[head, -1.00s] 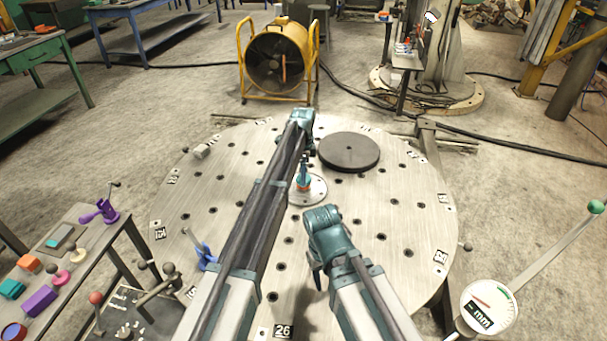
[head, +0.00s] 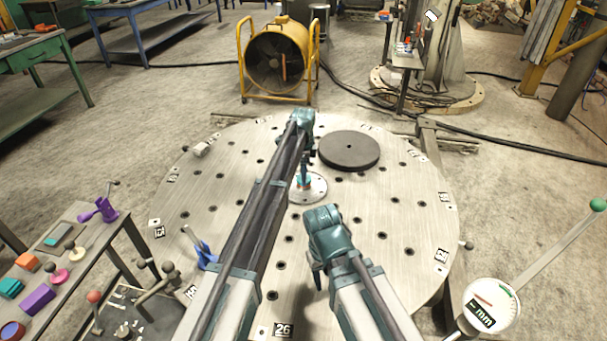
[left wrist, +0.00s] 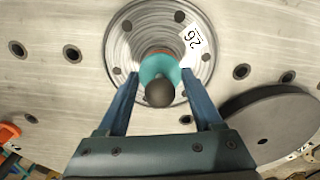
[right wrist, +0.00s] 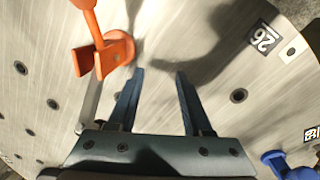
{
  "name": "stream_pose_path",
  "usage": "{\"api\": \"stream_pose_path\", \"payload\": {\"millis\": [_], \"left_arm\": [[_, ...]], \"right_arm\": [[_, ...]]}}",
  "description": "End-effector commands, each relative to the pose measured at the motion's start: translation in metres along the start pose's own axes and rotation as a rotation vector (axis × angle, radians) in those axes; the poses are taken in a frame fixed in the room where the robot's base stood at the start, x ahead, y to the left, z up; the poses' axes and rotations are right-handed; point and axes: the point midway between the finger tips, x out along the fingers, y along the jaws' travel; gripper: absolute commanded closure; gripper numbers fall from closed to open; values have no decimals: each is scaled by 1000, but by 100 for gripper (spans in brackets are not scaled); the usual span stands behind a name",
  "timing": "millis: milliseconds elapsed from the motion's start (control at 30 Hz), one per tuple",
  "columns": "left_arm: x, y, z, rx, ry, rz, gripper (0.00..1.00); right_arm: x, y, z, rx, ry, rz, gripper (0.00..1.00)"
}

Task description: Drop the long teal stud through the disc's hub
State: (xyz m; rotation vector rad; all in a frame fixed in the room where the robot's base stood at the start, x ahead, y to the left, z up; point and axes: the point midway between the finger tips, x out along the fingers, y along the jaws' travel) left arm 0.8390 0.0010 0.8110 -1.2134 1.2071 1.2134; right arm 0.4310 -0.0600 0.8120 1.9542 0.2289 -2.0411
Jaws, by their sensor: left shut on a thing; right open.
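The teal stud (head: 303,182) stands roughly upright over the round silver hub plate (head: 318,188) at the middle of the large round metal table. My left gripper (head: 304,170) is shut on it from above. In the left wrist view, the stud's teal part (left wrist: 158,68) and dark round knob (left wrist: 160,93) show between the fingers. A reddish ring lies around or below the teal part, over the hub plate (left wrist: 117,45). The stud's lower end and the hole are hidden. My right gripper (right wrist: 160,77) is open and empty above the table, nearer the front.
A dark grey disc (head: 348,148) with a small centre hole lies behind and right of the hub. An orange clamp (right wrist: 118,48) stands near my right gripper. A blue clamp (head: 207,256) stands at the table's left edge. A dial gauge (head: 489,306) stands front right.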

Motion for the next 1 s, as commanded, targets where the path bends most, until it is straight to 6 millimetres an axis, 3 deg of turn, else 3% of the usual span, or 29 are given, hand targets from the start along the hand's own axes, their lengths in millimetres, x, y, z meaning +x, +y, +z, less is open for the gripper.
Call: {"api": "stream_pose_path", "payload": {"millis": [100, 133, 167, 567, 1000], "left_arm": [[0, 0, 1, 0, -2, 1, 90], [0, 0, 1, 0, -2, 1, 27], [0, 0, 1, 0, -2, 1, 22], [-3, 0, 1, 0, -1, 0, 20], [-27, 0, 0, 0, -1, 0, 20]], "right_arm": [[0, 0, 0, 0, 0, 0, 50], [0, 0, 0, 0, 0, 0, 50], [0, 0, 0, 0, 0, 0, 50], [-3, 0, 0, 0, 0, 0, 50], [-27, 3, 2, 0, 0, 0, 50]]}}
